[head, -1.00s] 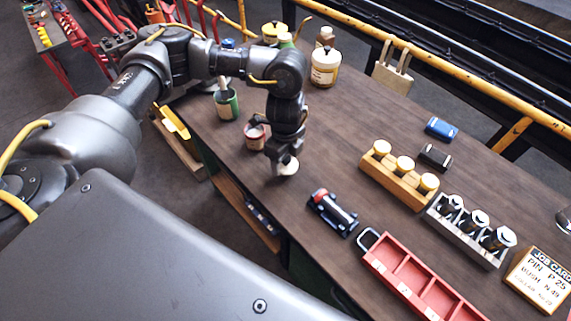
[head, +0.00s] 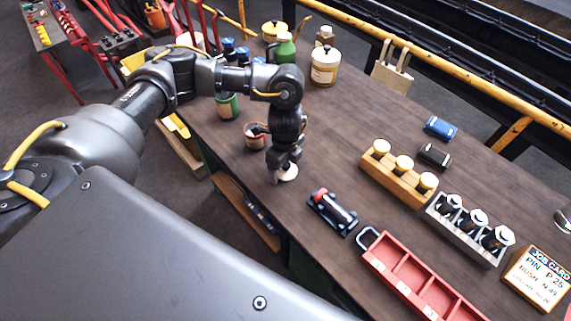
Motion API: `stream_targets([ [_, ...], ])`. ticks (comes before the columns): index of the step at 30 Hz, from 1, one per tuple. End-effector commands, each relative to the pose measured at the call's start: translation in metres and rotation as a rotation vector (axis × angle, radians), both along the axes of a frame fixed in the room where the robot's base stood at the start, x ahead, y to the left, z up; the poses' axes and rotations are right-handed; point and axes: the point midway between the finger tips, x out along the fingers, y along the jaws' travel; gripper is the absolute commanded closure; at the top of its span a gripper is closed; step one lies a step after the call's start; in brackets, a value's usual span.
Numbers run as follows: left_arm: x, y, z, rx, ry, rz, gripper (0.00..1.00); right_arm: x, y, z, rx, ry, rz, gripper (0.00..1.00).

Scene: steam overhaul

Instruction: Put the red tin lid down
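A pale, round disc that looks like the tin lid (head: 289,172) is at the fingertips of my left gripper (head: 281,174), low over or on the brown bench top near its front edge. One fingertip shows at the disc's left side; the other is hard to make out. I cannot tell whether the fingers still grip it or whether it rests on the wood. The red tin (head: 252,141) stands open on the bench, just left of the gripper, with something dark in its mouth. My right gripper is not in view.
The bench's middle is clear.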

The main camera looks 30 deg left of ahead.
Motion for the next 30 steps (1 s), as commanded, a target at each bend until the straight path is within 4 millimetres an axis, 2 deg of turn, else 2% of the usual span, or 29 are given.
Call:
stream_targets([
  [8,0.001,0.0,0.008,0.0,-0.004,-0.002,0.16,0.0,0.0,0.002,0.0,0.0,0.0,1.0],
  [11,0.002,0.0,0.023,0.0,-0.006,-0.003,0.16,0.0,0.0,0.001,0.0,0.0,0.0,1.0],
  [21,0.002,0.0,0.09,0.001,-0.005,-0.002,0.16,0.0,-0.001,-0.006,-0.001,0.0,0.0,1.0],
  [25,0.001,0.0,0.109,0.001,-0.004,0.0,0.16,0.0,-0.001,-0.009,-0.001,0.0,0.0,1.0],
  [30,0.001,0.0,0.121,0.002,-0.001,-0.001,0.16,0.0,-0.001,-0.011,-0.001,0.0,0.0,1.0],
])
